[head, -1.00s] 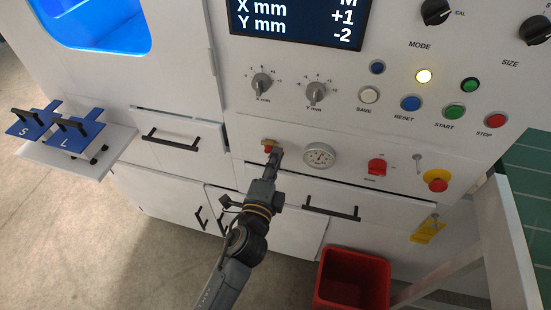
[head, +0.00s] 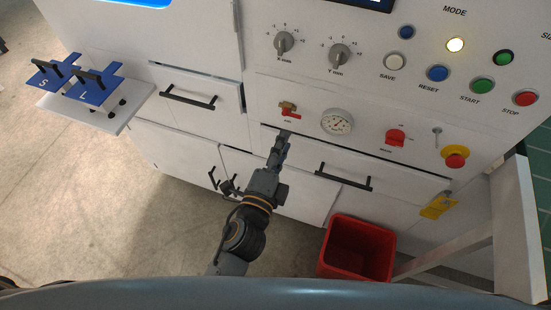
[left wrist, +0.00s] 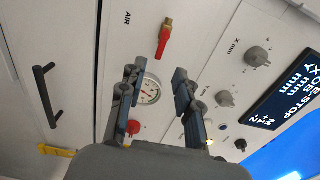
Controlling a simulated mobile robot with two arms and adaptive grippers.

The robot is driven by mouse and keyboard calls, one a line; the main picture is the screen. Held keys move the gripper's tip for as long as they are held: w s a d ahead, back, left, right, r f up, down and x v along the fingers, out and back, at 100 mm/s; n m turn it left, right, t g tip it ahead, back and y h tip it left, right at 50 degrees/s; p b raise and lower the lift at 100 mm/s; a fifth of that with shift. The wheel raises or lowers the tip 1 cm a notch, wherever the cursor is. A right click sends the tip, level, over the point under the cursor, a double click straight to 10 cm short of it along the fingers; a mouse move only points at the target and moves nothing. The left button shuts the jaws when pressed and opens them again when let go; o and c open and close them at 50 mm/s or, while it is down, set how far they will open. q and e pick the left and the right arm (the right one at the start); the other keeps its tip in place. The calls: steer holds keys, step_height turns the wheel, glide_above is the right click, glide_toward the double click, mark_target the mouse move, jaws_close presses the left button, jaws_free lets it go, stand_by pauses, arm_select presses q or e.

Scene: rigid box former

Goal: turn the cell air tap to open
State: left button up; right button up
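The air tap (head: 290,112) is on the white front panel, with a brass body and a red lever. In the head view the lever lies roughly sideways, pointing right. The tap also shows in the left wrist view (left wrist: 163,40), with its lever running down from the brass part next to the "AIR" label. My left gripper (head: 284,138) is just below the tap in the head view, apart from it. In the left wrist view my left gripper (left wrist: 157,74) has its two fingers spread with nothing between them. My right gripper is not in view.
A pressure gauge (head: 337,122) sits right of the tap, then a red rotary switch (head: 396,137) and a red-and-yellow emergency stop (head: 456,156). Drawer handles (head: 343,176) stick out below. A red bin (head: 357,247) stands on the floor. A side shelf (head: 97,116) holds blue plates.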

arm_select(q)
steer(key=shift+v, duration=2.4)
steer(key=s+a+f+n+g+y, duration=0.1)
steer(key=s+a+f+n+g, duration=0.1)
steer(key=f, duration=0.9)
steer(key=s+a+f+n+g+y, duration=0.1)
steer(key=s+f+n+g, duration=0.15)
steer(key=f, duration=0.75)
steer(key=s+a+f+n+g, duration=0.2)
steer(key=f+n+g, duration=0.1)
steer(key=f, duration=0.8)
steer(key=s+a+f+n+g+y, duration=0.1)
steer(key=s+a+f+n+g, duration=0.2)
steer(key=s+a+f, duration=0.2)
steer(key=s+a+f+n+g+y, duration=0.1)
steer(key=s+a+f+n, duration=0.3)
steer(key=s+f, duration=0.5)
steer(key=s+a+f+n+g+y, duration=0.1)
steer(key=s+a+f+n+g, duration=0.3)
steer(key=s+a+f, duration=0.3)
steer(key=s+a, duration=0.1)
steer(key=s, duration=0.4)
steer(key=shift+g+y, duration=0.3)
steer(key=shift+g, duration=0.05)
steer(key=shift+f, duration=0.15)
